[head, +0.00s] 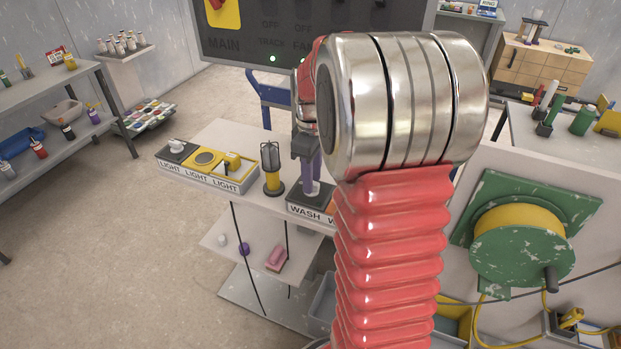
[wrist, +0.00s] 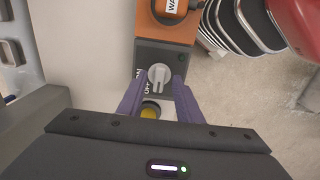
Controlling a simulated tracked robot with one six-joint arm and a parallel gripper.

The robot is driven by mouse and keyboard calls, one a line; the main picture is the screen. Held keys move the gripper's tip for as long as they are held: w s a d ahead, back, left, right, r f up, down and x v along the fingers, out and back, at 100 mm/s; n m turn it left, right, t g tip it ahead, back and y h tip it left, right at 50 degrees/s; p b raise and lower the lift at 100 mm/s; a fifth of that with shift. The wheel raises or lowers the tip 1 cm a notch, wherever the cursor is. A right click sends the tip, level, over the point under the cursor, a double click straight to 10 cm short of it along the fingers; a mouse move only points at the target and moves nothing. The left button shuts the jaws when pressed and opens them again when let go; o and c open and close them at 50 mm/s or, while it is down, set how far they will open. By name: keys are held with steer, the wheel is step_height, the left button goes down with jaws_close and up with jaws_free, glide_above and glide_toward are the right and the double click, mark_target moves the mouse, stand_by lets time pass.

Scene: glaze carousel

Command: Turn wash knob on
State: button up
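The wash knob (wrist: 159,76) is a pale grey dial with a raised grip bar, on a dark box (wrist: 166,55). "ON" lettering is on the box left of the knob. In the head view the box stands at the front of a pale bench above a "WASH" label (head: 305,212); the knob is mostly hidden by my gripper. My gripper (wrist: 158,80) is open, its purple fingers on either side of the knob with visible gaps to it. In the head view my gripper (head: 310,184) points down over the box.
An orange box (wrist: 168,28) adjoins the dark box. A caged yellow lamp (head: 271,170) stands left of my gripper, and boxes labelled "LIGHT" (head: 228,186) continue farther left. A control panel (head: 250,45) is behind. A green hose reel (head: 520,240) is at right.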

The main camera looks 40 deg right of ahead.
steer(key=shift+f, duration=0.25)
steer(key=shift+c, duration=0.5)
jaws_close()
steer(key=shift+a, duration=0.25)
steer(key=shift+d, duration=0.1)
